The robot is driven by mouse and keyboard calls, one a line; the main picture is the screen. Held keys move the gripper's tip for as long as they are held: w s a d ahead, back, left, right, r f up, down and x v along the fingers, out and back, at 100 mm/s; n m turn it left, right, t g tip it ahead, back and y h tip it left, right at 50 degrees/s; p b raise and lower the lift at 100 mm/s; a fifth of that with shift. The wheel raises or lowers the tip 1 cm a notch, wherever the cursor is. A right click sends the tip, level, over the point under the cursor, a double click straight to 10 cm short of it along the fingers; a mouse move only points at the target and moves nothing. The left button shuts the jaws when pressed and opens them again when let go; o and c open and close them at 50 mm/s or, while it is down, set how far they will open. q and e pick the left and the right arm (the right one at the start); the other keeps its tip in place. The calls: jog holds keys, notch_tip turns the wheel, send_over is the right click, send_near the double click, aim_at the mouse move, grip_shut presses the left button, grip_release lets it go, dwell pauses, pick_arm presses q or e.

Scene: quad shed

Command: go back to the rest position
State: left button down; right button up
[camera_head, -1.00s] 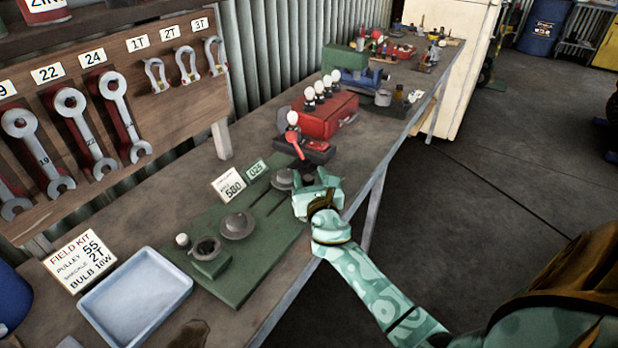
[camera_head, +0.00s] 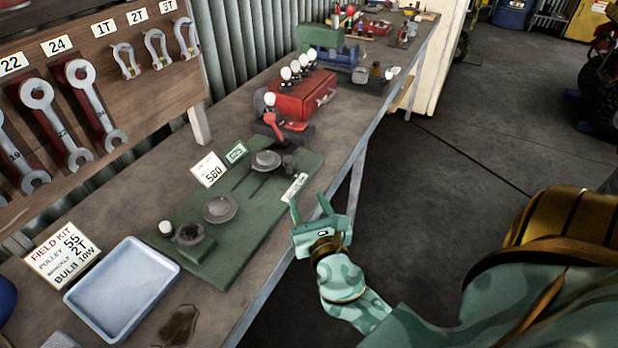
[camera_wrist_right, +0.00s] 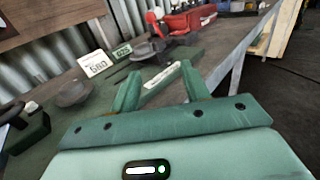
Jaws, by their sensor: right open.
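My right gripper (camera_head: 310,207) is at the front edge of the bench, to the right of the green mat (camera_head: 240,245). Its two fingers are apart and nothing is between them. In the right wrist view the open fingers (camera_wrist_right: 158,90) point over the bench toward the mat's far end. A small pale label (camera_head: 294,188) shows on the mat edge just beyond the fingers. My left gripper is not in view.
The mat bears round grey discs (camera_head: 221,209) and a small dark fixture (camera_head: 190,235). A blue-white tray (camera_head: 122,281) lies empty at the near left. A red box (camera_head: 303,97) with white bulbs stands farther back. Open floor (camera_head: 450,160) lies right of the bench.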

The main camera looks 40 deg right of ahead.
jog(key=shift+s, duration=0.1)
dwell(0.5)
jog(key=s+f+m+g+y, duration=0.1)
jog(key=s+f+m+g, duration=0.35)
jog(key=m, duration=0.75)
jog(key=s+f+m+g+y, duration=0.1)
jog(key=s+m+g, duration=0.5)
jog(key=s+m, duration=0.5)
jog(key=s+a+f+m+g+y, duration=0.1)
jog(key=s+a+f+y, duration=0.15)
jog(key=f, duration=0.95)
jog(key=s+a+f+m+g+y, duration=0.1)
jog(key=a+f+g, duration=0.15)
jog(key=f, duration=1.05)
jog(key=s+f+m+g, duration=0.1)
jog(key=s+f, duration=0.7)
jog(key=s, duration=0.2)
jog(key=s+f+m+g+y, duration=0.1)
jog(key=s+f, duration=0.7)
jog(key=s, duration=0.3)
jog(key=shift+a+m, duration=0.2)
jog(key=shift+m, duration=0.2)
jog(key=shift+s+y, duration=0.1)
jog(key=shift+y, duration=0.15)
